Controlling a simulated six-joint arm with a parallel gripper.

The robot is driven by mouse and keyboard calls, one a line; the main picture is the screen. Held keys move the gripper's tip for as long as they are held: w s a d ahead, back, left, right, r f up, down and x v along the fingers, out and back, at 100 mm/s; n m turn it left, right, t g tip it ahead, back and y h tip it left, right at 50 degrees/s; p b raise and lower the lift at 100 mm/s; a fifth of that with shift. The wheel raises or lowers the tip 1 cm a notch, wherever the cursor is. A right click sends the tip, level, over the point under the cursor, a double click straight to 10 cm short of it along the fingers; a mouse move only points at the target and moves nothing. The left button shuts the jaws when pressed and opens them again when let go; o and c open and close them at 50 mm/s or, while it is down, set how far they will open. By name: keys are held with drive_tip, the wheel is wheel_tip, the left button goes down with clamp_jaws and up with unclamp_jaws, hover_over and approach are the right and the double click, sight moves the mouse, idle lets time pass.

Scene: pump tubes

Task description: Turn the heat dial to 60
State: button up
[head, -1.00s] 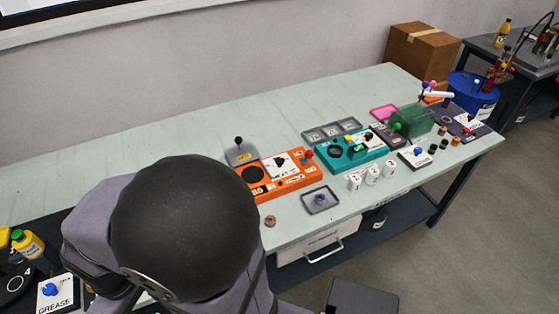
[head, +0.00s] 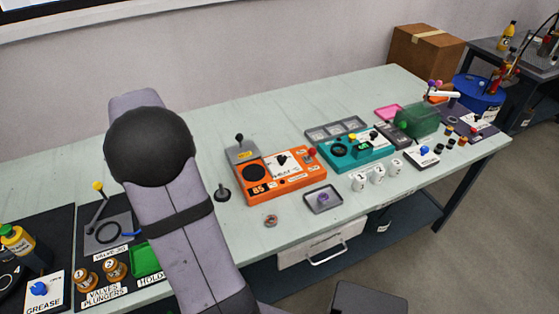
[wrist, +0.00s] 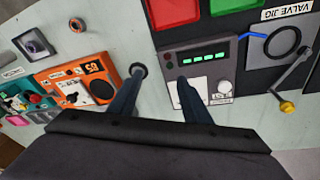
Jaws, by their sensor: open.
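An orange unit (head: 290,183) stands mid-table in the head view. The unit also shows in the wrist view (wrist: 62,77). The wrist view also shows a grey panel (wrist: 170,72) with green display segments and a pale round knob (wrist: 222,88). Labels are too small to tell which dial is for heat. My gripper (wrist: 158,92) is open and empty, its right finger in front of the grey panel. The head view hides it behind my arm.
A black round-based piece (head: 222,193) stands beside the orange unit, near my left fingertip in the wrist view. A teal unit (head: 355,151), white cups (head: 377,175) and a grey tray (head: 323,199) are to the right.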

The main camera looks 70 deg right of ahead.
drive_tip(key=s+d+f+m+b, duration=0.1)
drive_tip(key=s+d+m, duration=0.45)
drive_tip(key=d, duration=0.75)
drive_tip(key=m+g+h+b, duration=0.1)
drive_tip(key=m+g+b, duration=0.1)
drive_tip(key=m, duration=0.3)
approach(281, 158)
drive_tip(key=shift+h, duration=0.3)
drive_tip(key=shift+p+x, duration=0.8)
drive_tip(key=shift+x, duration=3.25)
drive_tip(key=shift+a, duration=0.15)
drive_tip(key=c, duration=1)
